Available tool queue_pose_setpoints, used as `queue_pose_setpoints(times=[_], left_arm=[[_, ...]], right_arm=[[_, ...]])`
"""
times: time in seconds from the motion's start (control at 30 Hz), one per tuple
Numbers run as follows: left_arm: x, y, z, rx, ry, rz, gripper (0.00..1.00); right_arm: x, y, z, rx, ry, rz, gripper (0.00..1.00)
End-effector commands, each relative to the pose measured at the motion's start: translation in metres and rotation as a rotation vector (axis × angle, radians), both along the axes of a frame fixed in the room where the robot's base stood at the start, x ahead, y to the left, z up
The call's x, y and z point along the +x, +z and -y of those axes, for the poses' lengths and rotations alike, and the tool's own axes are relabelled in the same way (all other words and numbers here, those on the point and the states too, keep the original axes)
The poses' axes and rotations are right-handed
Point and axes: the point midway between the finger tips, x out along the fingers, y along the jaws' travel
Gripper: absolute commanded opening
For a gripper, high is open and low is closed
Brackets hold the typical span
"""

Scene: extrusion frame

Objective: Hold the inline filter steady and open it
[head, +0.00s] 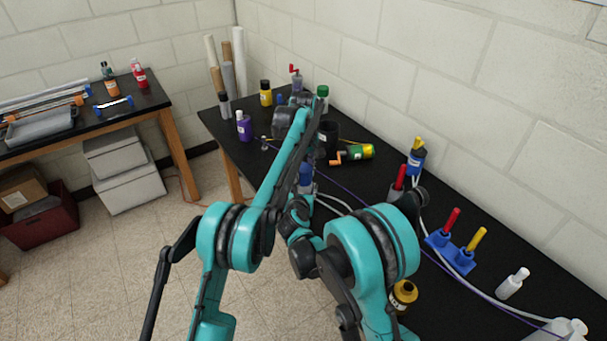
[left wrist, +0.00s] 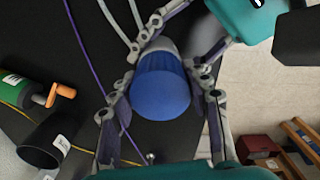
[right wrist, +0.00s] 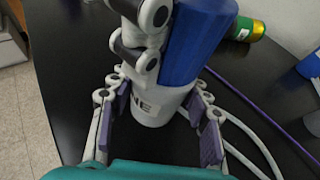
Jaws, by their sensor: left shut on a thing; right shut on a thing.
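The inline filter has a blue housing (head: 306,174) and a white body, with part of a dark label showing in the right wrist view (right wrist: 150,108). It stands near the edge of the black bench (head: 400,280). My left gripper (left wrist: 163,88) is shut on the blue housing, which fills the space between its fingers in the left wrist view. My right gripper (right wrist: 157,112) is shut on the white body below. The two grippers are close together, one above the other. In the head view my arms hide most of the filter and both sets of fingers.
White hoses (right wrist: 250,140) lead from the filter's base. A purple cord (head: 350,195) runs along the bench. A blue holder with red and yellow handles (head: 450,250) is to the right.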

Motion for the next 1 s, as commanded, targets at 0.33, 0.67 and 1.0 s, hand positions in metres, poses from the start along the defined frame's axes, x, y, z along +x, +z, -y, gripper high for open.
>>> queue_pose_setpoints(times=[0.33, 0.67, 1.0], left_arm=[[0.0006, -0.0005, -0.0003, 0.000, 0.166, 0.001, 0.13], [0.0003, -0.0002, -0.0002, 0.000, 0.163, 0.000, 0.13], [0.0005, 0.0060, -0.0001, 0.000, 0.162, 0.000, 0.13]], right_arm=[[0.0000, 0.0001, -0.0001, 0.000, 0.000, 0.000, 0.00], [0.0000, 0.0000, -0.0001, 0.000, 0.000, 0.000, 0.00], [0.0000, 0.0000, -0.0001, 0.000, 0.000, 0.000, 0.00]])
